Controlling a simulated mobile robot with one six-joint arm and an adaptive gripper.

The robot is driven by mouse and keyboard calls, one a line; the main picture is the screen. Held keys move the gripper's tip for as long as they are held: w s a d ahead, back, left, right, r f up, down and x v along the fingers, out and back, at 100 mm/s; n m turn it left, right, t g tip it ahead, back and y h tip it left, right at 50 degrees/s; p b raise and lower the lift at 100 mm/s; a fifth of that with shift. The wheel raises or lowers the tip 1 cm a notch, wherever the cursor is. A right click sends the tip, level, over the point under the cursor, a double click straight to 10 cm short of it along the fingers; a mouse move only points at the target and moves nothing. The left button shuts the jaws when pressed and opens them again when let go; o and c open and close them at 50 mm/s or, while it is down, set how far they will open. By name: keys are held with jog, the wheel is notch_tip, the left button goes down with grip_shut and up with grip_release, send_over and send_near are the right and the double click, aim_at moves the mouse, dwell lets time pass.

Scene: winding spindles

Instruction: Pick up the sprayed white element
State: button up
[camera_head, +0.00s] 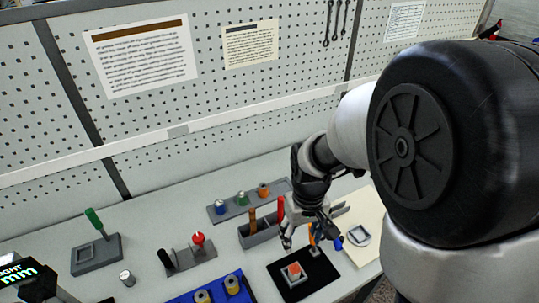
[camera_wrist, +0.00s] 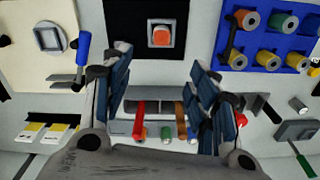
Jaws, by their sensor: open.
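A pale, whitish-grey square element (camera_head: 294,273) with an orange-red patch in its middle lies on a black mat (camera_head: 275,270) at the front of the bench. The element also shows at the top middle of the wrist view (camera_wrist: 152,43), on the black mat (camera_wrist: 115,15). My gripper (camera_head: 311,240) is above the bench near the far side of that mat, apart from the element. In the wrist view my gripper (camera_wrist: 160,60) has its two fingers spread wide with nothing between them. Part of the bench behind the fingers is hidden.
A blue tray (camera_wrist: 250,52) with several spools stands beside the mat. A cream sheet (camera_wrist: 22,30) with a grey square frame (camera_wrist: 37,37) lies on the other side. A blue-handled tool (camera_wrist: 83,47) is close to one finger. A pegboard wall (camera_head: 150,125) stands behind.

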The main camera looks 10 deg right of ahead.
aim_at(295, 269)
jog(key=f+b, duration=0.2)
jog(key=f, duration=0.7)
jog(key=f+b, duration=0.3)
jog(key=f, duration=0.6)
jog(key=shift+w+a+f, duration=0.2)
jog(key=shift+r, duration=0.1)
jog(key=shift+c, duration=0.3)
jog(key=c, duration=1.1)
